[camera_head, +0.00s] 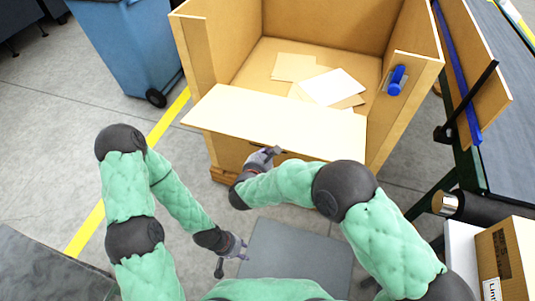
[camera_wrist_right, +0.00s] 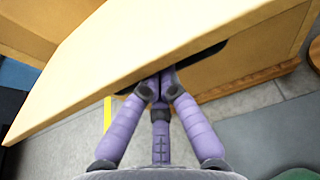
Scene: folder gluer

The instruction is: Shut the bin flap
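The bin (camera_head: 195,55) is a large tan wooden box with cardboard sheets inside. Its flap (camera_head: 285,122) is a pale panel at the front, tilted outward and open, with its near edge toward me. My right gripper (camera_head: 272,151) is at the flap's near edge, partly under it. In the right wrist view its purple fingers (camera_wrist_right: 160,92) come together below the flap's edge (camera_wrist_right: 130,72), beside a dark slot (camera_wrist_right: 205,55). The fingers look shut, with nothing visible between them; contact with the flap is unclear. My left gripper (camera_head: 231,258) is open and empty, low over the floor.
A blue latch (camera_head: 397,80) is on the bin's right wall. A blue wheeled container (camera_head: 125,45) stands at the left. A conveyor (camera_head: 500,110) and a cardboard box (camera_head: 506,258) are at the right. Grey floor with a yellow line (camera_head: 168,118) is clear at left.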

